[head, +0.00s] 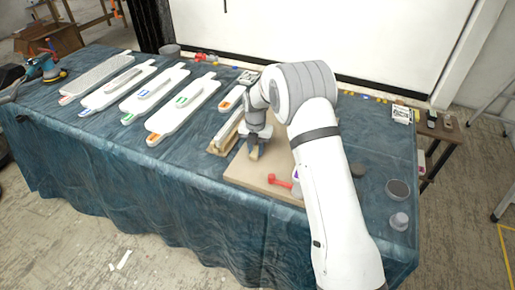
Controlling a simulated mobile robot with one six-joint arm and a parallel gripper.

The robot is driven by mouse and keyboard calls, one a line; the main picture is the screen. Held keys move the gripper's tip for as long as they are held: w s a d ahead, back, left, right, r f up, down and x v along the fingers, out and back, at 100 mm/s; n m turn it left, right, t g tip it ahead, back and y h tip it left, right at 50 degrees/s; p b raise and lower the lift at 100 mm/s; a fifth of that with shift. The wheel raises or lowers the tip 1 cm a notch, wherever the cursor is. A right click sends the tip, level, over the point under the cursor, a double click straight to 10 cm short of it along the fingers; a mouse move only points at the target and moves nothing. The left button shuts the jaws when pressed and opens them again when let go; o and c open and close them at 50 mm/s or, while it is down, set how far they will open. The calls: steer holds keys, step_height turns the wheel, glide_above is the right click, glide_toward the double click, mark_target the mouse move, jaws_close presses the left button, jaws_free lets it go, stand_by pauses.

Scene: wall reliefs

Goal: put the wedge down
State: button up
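My gripper (255,148) points down over the left part of a tan board (240,172) on the blue-covered table. A small light-brown wooden piece, which looks like the wedge (254,154), shows between its fingertips. The fingers appear shut on it. The wedge is low over the board, near its back left edge; whether it touches the board is too small to tell. Part of the board is hidden behind my arm.
A long wooden-edged piece (224,137) lies just left of my gripper. A red tool (279,181) lies on the board to the right. Several white panels (183,108) fill the table's left side. A dark round dish (397,190) and a small grey cup (399,221) stand at the right.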

mark_target(256, 150)
steer(key=o, duration=0.4)
steer(key=shift+c, duration=0.2)
step_height(256, 150, up, 12)
steer(key=shift+r+b, duration=0.25)
steer(key=shift+b, duration=0.15)
steer(key=s+d+r+m+t, duration=0.1)
steer(key=s+d+r+m, duration=1.1)
steer(key=s+m, duration=0.35)
steer(key=s+d+f+m+t, duration=0.1)
steer(key=s+d+m, duration=0.3)
steer(key=s+m, duration=0.5)
steer(key=s+d+f+m, duration=0.1)
steer(key=s+d+m, duration=0.2)
steer(key=s+m, duration=0.6)
steer(key=shift+s+d+t, duration=0.4)
steer(key=shift+s, duration=0.6)
